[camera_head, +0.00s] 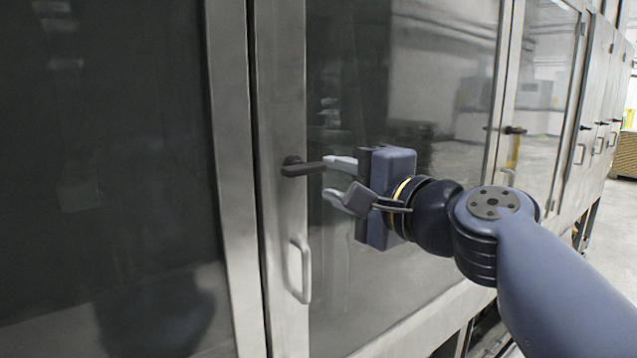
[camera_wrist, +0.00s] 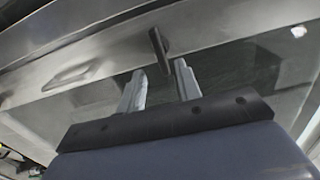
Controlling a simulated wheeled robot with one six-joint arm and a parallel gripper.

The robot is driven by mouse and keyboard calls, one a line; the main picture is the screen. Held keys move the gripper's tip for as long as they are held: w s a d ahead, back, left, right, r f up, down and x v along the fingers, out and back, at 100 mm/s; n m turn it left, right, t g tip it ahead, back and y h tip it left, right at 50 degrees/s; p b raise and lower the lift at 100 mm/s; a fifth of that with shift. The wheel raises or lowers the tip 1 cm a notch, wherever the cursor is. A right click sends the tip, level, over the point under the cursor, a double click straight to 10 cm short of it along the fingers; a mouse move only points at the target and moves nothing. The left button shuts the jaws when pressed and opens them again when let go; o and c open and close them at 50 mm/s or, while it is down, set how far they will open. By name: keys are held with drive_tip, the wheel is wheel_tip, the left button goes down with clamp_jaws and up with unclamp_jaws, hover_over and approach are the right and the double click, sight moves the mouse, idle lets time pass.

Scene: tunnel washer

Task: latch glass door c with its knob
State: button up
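The glass door (camera_head: 390,90) at the middle has a steel frame; I see no letter marking it as door c. Its black lever knob (camera_head: 302,168) sits on the left stile and points right, about level. In the wrist view the knob (camera_wrist: 160,50) comes down from the steel frame, its free end between my fingertips and closer to the right one. My gripper (camera_head: 337,180) is open in front of the glass, just right of the knob, with the upper finger near the knob's end. It also shows open in the wrist view (camera_wrist: 159,70). Contact cannot be told.
A grey pull handle (camera_head: 302,271) stands below the knob on the same stile. A dark glass panel (camera_head: 110,150) fills the left. More doors run off to the right, one with a black knob (camera_head: 515,130). Open floor lies at the far right.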

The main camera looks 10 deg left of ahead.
sight(311, 171)
drive_tip(key=shift+v, duration=1.45)
drive_tip(key=p+x, duration=0.3)
drive_tip(key=x, duration=0.8)
drive_tip(key=shift+d+n, duration=0.1)
drive_tip(key=shift+n, duration=0.5)
